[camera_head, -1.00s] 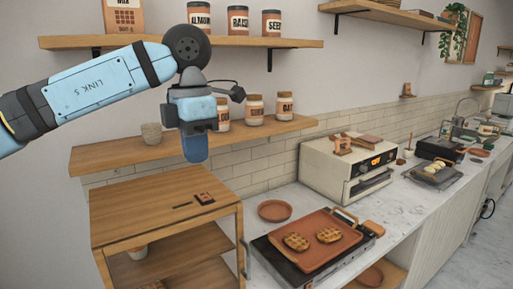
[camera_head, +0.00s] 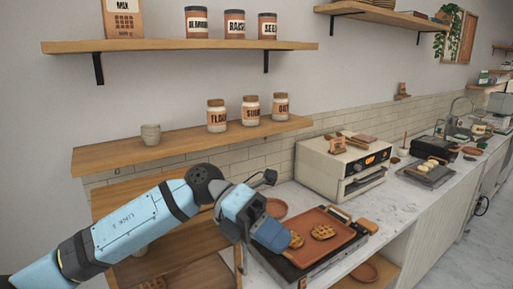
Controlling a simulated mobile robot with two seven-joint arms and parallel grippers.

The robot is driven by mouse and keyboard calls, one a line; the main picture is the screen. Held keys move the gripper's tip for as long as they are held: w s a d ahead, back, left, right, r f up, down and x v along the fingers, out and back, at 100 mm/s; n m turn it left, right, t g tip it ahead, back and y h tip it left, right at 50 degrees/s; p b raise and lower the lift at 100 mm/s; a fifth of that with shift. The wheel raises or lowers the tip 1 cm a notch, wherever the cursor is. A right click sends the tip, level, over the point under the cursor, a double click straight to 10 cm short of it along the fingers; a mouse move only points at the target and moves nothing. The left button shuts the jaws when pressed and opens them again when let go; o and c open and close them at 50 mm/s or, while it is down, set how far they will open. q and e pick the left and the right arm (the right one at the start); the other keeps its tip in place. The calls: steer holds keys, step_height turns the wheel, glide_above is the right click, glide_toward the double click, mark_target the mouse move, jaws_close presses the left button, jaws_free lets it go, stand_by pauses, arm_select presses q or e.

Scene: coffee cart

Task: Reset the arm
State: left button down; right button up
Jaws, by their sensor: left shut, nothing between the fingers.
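My left arm comes in from the lower left, bent low over the wooden cart. My left gripper (camera_head: 272,236) is shut and empty. In the picture it overlaps the left side of the brown tray (camera_head: 318,257) on the griddle; I cannot tell whether it touches anything. Two waffles lie on the tray: one waffle (camera_head: 296,240) is right beside the fingertips in the picture, and the other waffle (camera_head: 323,232) lies farther right. My right gripper is not in view.
A white oven (camera_head: 318,166) stands behind the tray on the marble counter. A plate (camera_head: 276,208) is partly hidden behind my gripper. A shelf (camera_head: 190,142) holds a cup (camera_head: 150,134) and labelled jars (camera_head: 250,111). The space before the shelves is clear.

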arm_select(q)
steer(key=w+a+f+m+t+p, duration=0.15)
steer(key=a+f+m+t, duration=0.45)
steer(key=f+m+t, duration=0.9)
steer(key=w+a+f+m+t+p, duration=0.15)
steer(key=a+f+m+t, duration=0.7)
steer(key=m, duration=1.25)
steer(key=s+a+f+n+g+y, duration=0.1)
steer(key=s+a+f+n+y, duration=0.1)
steer(key=s+f, duration=0.4)
steer(key=s+a+f+n+g+y+p, duration=0.1)
steer(key=s+a+f+n+y, duration=0.2)
steer(key=s+f, duration=0.3)
steer(key=s+a+f+n+g+y, duration=0.2)
steer(key=s+a+f+n+y, duration=0.1)
steer(key=s+f, duration=0.3)
steer(key=shift+s+a+f+n+y, duration=0.2)
steer(key=shift+n+y, duration=0.1)
steer(key=shift+y, duration=0.1)
